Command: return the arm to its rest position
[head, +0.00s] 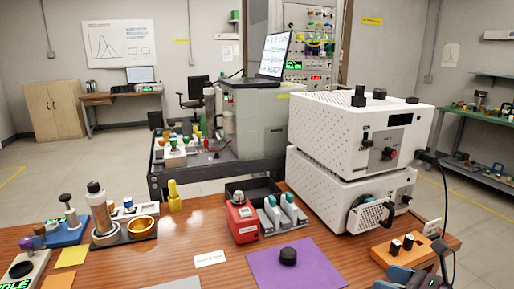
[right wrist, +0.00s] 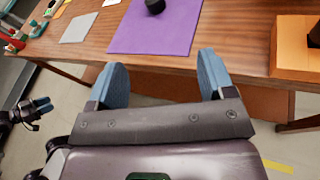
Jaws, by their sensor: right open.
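My right gripper (head: 412,277) is at the bottom right edge of the head view, in front of the wooden table. In the right wrist view my right gripper (right wrist: 160,72) has its two blue fingers wide apart, with nothing between them. It is clear of the table's front edge, short of the purple mat (right wrist: 165,38). What appears to be my left gripper (right wrist: 32,112) shows small and dark at the left of the right wrist view, beside the table; its jaws are too small to read. The head view does not show it.
The wooden table (head: 215,272) carries a purple mat (head: 270,272) with a black puck (head: 288,257), a red device (head: 242,215) and stacked white instruments (head: 350,135). An orange box (head: 400,247) with black knobs stands near the right gripper. A cable hangs beside it.

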